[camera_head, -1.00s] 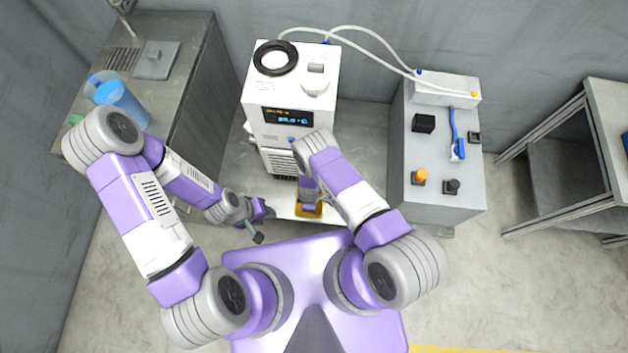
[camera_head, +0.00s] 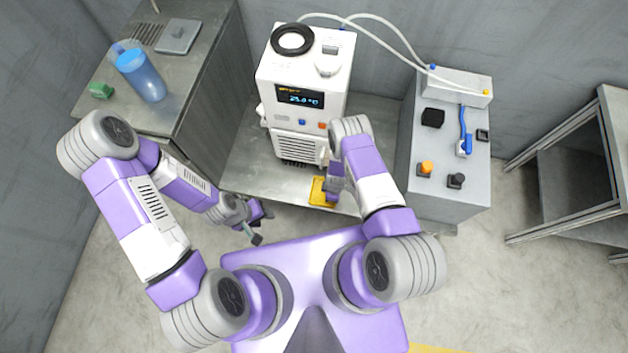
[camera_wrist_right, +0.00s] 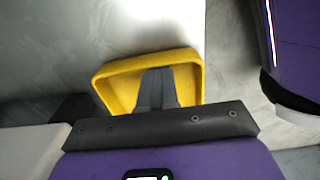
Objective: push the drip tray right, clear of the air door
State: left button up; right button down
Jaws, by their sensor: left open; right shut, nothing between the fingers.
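The yellow drip tray (camera_head: 318,192) sits on the metal shelf in front of the white chiller (camera_head: 303,75), below and right of its slatted air door (camera_head: 296,148). My right gripper (camera_head: 334,185) is at the tray's right part in the head view, partly hidden by my forearm. In the right wrist view the shut, empty fingers (camera_wrist_right: 157,76) overlap the yellow tray (camera_wrist_right: 115,80); whether they touch it I cannot tell. My left gripper (camera_head: 262,226) is open and empty, left of the tray, away from it.
A left counter (camera_head: 195,60) holds a blue jug (camera_head: 140,75) and a green block (camera_head: 101,91). Bare metal shelf (camera_head: 245,165) lies left of the chiller.

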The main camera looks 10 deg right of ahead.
jog(key=s+d, duration=0.1)
jog(key=d, duration=0.1)
jog(key=s+d, duration=0.1)
jog(key=d, duration=0.2)
jog(key=s+d, duration=0.1)
jog(key=d, duration=0.2)
jog(key=shift+s+d+f, duration=0.1)
jog(key=shift+d, duration=0.15)
